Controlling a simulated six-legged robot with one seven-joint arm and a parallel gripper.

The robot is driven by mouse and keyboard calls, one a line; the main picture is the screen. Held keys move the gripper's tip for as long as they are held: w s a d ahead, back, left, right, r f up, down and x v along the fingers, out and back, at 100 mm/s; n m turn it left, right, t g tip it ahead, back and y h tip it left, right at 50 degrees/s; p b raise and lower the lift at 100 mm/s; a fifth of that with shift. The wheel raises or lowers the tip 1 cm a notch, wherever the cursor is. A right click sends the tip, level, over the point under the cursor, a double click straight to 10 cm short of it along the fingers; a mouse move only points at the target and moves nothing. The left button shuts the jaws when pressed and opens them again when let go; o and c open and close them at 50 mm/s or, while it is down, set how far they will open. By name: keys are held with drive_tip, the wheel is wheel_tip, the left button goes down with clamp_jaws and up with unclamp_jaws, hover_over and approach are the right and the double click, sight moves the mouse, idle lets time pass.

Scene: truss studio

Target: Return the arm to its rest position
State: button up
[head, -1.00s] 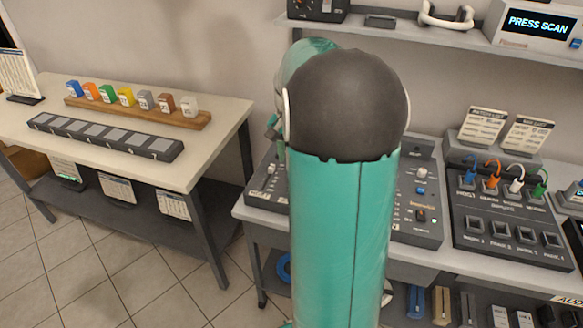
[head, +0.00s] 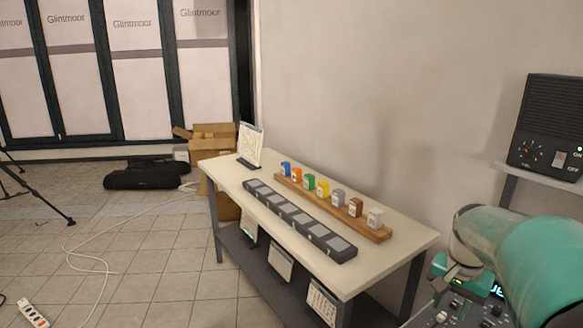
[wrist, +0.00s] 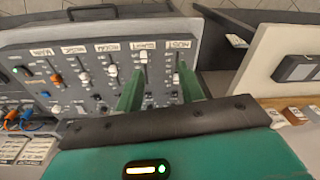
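My arm shows at the right edge of the head view as green and grey links. My gripper (wrist: 160,88) shows in the wrist view as two green fingers set apart, with nothing between them. It is over a dark control console (wrist: 105,75) with several slider knobs and labels. Whether the fingertips touch the console cannot be told. In the head view the console (head: 440,312) is mostly cut off at the lower right, and my arm covers part of it.
A pale table (head: 405,237) holds a wooden rack (head: 374,233) of several coloured blocks and a dark tray strip (head: 340,250). A black speaker-like box (head: 548,125) stands on a shelf at right. A cable (head: 85,262), power strip (head: 32,312) and tripod (head: 45,205) occupy the left floor.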

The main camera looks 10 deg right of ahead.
drive_tip(key=s+a+r+n+t, duration=0.2)
drive_tip(key=s+a+n, duration=0.3)
drive_tip(key=a, duration=0.7)
drive_tip(key=s+a+r+n+t, duration=0.2)
drive_tip(key=s+a+n, duration=0.3)
drive_tip(key=a, duration=0.6)
drive_tip(key=shift+s+a+t+y, duration=0.3)
drive_tip(key=shift+s+a+t, duration=0.1)
drive_tip(key=shift+s, duration=0.65)
drive_tip(key=shift+d, duration=0.2)
